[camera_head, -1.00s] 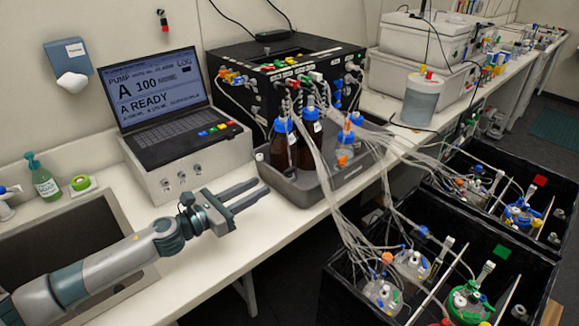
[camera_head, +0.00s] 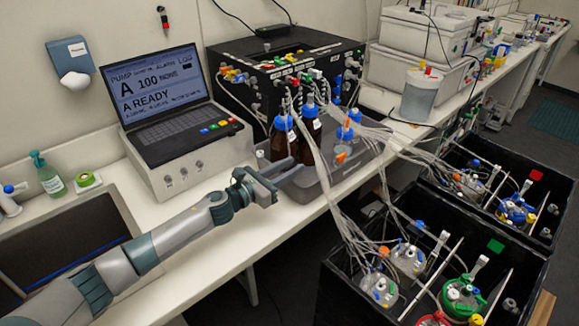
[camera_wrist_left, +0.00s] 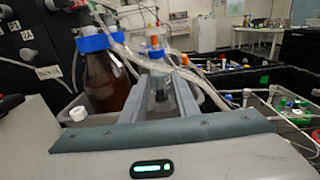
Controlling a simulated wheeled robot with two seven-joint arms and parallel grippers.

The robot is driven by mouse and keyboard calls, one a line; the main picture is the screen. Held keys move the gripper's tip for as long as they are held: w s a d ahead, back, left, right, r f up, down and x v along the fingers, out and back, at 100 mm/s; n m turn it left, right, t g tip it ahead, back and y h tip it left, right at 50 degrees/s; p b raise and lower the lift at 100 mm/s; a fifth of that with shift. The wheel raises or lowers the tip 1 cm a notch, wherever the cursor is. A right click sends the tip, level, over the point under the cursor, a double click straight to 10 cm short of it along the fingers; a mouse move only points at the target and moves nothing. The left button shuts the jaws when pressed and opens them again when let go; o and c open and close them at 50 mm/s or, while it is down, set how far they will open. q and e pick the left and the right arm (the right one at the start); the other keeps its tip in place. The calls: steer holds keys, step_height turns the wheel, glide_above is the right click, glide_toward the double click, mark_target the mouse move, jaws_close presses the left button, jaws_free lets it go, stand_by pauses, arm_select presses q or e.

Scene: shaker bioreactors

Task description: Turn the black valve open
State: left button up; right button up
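My left gripper (camera_head: 292,169) is over the front edge of the grey tray (camera_head: 345,172), close to the brown bottles. It also shows in the left wrist view (camera_wrist_left: 172,85), its two fingers apart with a clear gap and nothing held between them. The black pump box (camera_head: 283,75) stands behind the tray, with red, green, orange, blue and dark valves and fittings along its front. I cannot tell which fitting is the black valve. My right gripper is not in view.
Brown bottles with blue caps (camera_head: 310,130) stand in the tray just beyond the fingers. Clear tubes (camera_head: 335,180) run from the box down to the black crates (camera_head: 340,290). The pump console with laptop screen (camera_head: 150,80) is left of the box. A sink lies at lower left.

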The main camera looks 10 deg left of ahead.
arm_select(q)
jaws_close()
